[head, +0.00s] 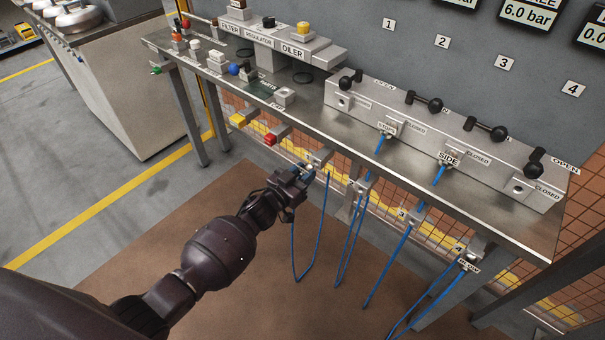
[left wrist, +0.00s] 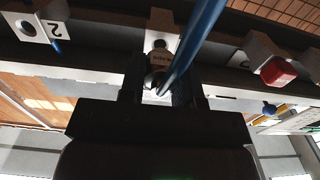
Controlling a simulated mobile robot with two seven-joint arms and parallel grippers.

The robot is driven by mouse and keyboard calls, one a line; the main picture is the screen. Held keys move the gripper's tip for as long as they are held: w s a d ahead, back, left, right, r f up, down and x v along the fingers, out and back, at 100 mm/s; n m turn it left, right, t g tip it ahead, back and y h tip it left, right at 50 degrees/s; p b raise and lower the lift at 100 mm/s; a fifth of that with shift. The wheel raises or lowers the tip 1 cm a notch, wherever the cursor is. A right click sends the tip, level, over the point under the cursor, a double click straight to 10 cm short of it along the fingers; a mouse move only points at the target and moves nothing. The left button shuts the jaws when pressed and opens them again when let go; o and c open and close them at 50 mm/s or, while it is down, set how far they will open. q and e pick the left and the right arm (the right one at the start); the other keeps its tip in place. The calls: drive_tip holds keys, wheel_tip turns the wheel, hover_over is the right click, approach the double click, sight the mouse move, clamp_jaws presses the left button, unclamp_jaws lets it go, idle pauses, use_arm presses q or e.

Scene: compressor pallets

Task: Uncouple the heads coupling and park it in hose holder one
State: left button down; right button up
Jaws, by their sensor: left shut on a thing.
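My left gripper (head: 305,172) is at the front edge of the bench, at the first hose holder (head: 320,157). It is shut on the heads coupling, whose blue hose (head: 294,245) hangs down in a loop. In the left wrist view the fingers (left wrist: 160,90) close around the coupling (left wrist: 158,82), with the hose (left wrist: 200,40) crossing in front. The holder block (left wrist: 160,22) is straight ahead of it. My right gripper is not in view.
Hoses are plugged into the manifold at the middle ports, one tagged SIDE (head: 448,158). A coupling tagged BLOW (head: 469,264) hangs at holder four.

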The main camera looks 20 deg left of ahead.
use_arm(q)
drive_tip(key=shift+x, duration=1.1)
drive_tip(key=c, duration=0.7)
unclamp_jaws()
drive_tip(key=shift+c, duration=0.2)
drive_tip(key=shift+s+a, duration=0.15)
drive_tip(key=shift+s, duration=0.15)
drive_tip(key=p+v, duration=0.1)
drive_tip(key=v, duration=0.9)
drive_tip(key=shift+p, duration=0.35)
